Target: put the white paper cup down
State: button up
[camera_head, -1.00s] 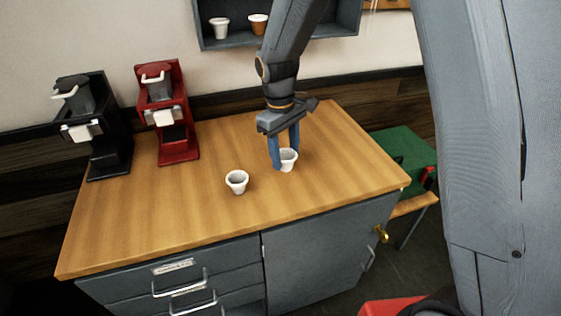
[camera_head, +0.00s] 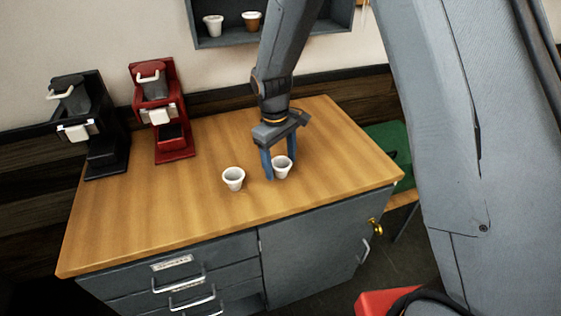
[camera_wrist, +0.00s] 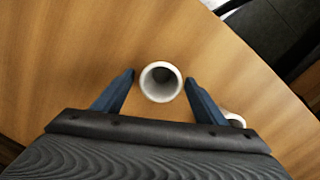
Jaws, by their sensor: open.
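The white paper cup (camera_head: 282,168) stands upright on the wooden counter, right of a second white cup (camera_head: 234,179). My gripper (camera_head: 279,163) points down with its blue fingers on either side of the cup near the counter. In the wrist view my gripper (camera_wrist: 160,77) is open, and the cup (camera_wrist: 160,82) sits between the fingertips with a small gap at each side. I look down into its round mouth. The second cup (camera_wrist: 235,119) is partly hidden behind the right finger there.
A black brewer (camera_head: 96,130) and a red brewer (camera_head: 160,112) stand at the counter's back left. A wall shelf (camera_head: 325,22) holds a white cup (camera_head: 213,25) and a brown cup (camera_head: 252,20). The wooden counter (camera_head: 140,215) is clear at front left.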

aim_at(277, 167)
jog(key=shift+r, duration=0.1)
notch_tip(277, 167, up, 12)
jog(key=a+b, duration=0.1)
jog(key=b, duration=0.3)
jog(key=s+d+f+m+t, duration=0.1)
jog(key=s+d+f+m, duration=0.1)
jog(key=s+d+m, duration=0.2)
jog(key=s+d+f+m+t+y, duration=0.1)
jog(key=s+d+f+m, duration=0.2)
jog(key=s+d, duration=0.8)
jog(key=shift+s+d+f+m, duration=0.35)
jog(key=shift+d+m, duration=0.25)
jog(key=shift+m, duration=0.2)
jog(key=shift+w, duration=0.1)
jog(key=shift+f+b, duration=1.1)
jog(key=shift+f, duration=0.15)
